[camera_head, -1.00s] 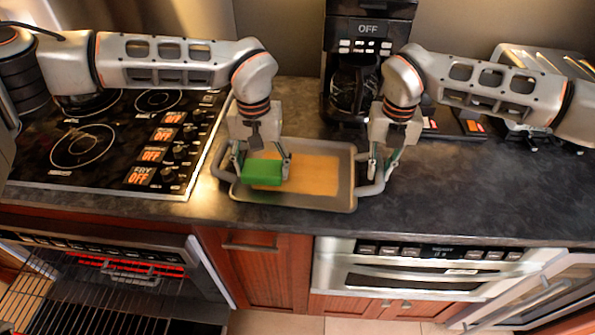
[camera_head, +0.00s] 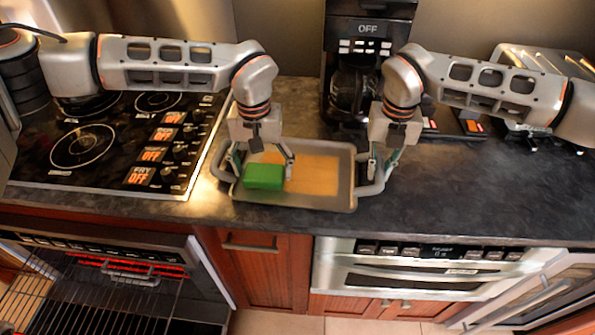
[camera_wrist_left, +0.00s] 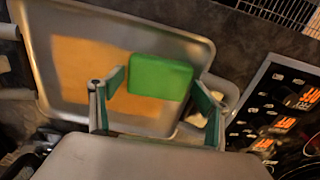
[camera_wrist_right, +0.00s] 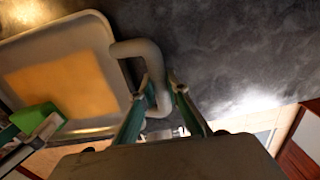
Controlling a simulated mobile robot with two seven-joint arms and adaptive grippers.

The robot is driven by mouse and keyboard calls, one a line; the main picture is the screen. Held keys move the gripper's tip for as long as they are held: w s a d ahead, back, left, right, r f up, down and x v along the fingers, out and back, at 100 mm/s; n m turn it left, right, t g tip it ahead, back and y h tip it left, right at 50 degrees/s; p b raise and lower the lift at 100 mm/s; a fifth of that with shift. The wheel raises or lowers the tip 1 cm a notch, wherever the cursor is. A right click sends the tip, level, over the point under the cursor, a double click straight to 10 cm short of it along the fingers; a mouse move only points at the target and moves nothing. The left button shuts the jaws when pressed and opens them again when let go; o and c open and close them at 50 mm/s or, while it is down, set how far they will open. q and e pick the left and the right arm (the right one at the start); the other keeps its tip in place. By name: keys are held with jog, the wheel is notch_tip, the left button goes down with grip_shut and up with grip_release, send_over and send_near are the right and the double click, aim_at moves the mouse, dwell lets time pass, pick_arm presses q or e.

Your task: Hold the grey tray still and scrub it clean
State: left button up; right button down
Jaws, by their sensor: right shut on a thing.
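The grey tray (camera_head: 345,198) lies on the dark counter with an orange-brown stain (camera_head: 315,175) across its bottom. It has a handle at each end. A green sponge (camera_head: 264,177) is at the tray's left part; it also shows in the left wrist view (camera_wrist_left: 160,76). My left gripper (camera_head: 263,164) points down over the sponge, with its fingers spread on either side of it; narrow gaps seem to show in the left wrist view (camera_wrist_left: 160,82). My right gripper (camera_head: 377,168) is shut on the tray's right handle (camera_wrist_right: 152,62), which passes between its fingers in the right wrist view.
A stovetop (camera_head: 90,140) is left of the tray. A coffee maker (camera_head: 362,65) stands behind it, and a toaster (camera_head: 540,65) is at the back right. The counter (camera_head: 470,190) right of the tray is clear. An open oven (camera_head: 90,275) is below left.

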aim_at(275, 174)
pick_arm(q)
jog(key=shift+r, duration=0.2)
jog(key=shift+r, duration=0.35)
jog(key=shift+r, duration=0.1)
jog(key=shift+c, duration=0.4)
jog(key=shift+s, duration=0.2)
grip_shut()
jog(key=shift+d, duration=0.1)
jog(key=shift+s+d, duration=0.1)
jog(key=shift+d, duration=1.25)
jog(key=shift+d+r, duration=0.1)
jog(key=shift+d, duration=1.15)
